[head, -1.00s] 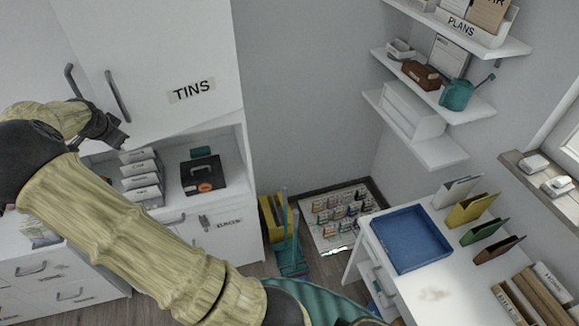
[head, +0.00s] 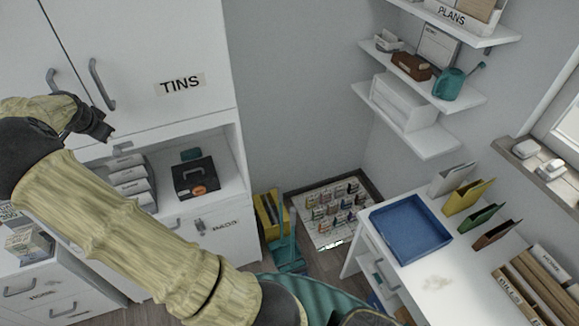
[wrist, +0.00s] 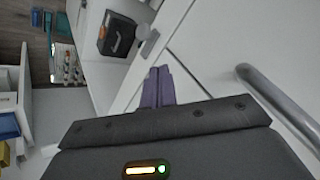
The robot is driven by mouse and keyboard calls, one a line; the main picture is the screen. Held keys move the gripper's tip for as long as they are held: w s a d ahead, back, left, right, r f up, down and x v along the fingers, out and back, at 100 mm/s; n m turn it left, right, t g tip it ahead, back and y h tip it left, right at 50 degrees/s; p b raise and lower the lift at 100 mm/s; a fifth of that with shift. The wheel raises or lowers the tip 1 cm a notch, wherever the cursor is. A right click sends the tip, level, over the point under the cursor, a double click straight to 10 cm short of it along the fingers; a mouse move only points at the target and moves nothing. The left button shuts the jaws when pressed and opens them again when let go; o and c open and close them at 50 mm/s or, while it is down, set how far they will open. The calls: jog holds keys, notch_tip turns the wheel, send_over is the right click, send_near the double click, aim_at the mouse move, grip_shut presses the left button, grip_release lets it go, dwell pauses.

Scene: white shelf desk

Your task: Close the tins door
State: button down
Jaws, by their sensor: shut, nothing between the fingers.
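The white tins door (head: 165,45), labelled TINS, is the upper right cabinet door in the head view. It looks flush or nearly flush with the cabinet front; I cannot tell whether a thin gap is left. Its grey bar handle (head: 101,84) is near its left edge and also shows in the wrist view (wrist: 275,100). My gripper (head: 108,136) is below that handle, by the door's lower left corner.
Below the door is an open niche with a black box (head: 196,179) and white files (head: 132,180). A neighbouring white door (head: 22,55) is at the left. A desk with a blue tray (head: 411,233) stands right.

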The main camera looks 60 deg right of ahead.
jog(key=s+a+r+b, duration=0.3)
jog(key=a+r+b, duration=0.2)
jog(key=a+r, duration=0.3)
jog(key=shift+s+a, duration=0.3)
jog(key=shift+a, duration=0.1)
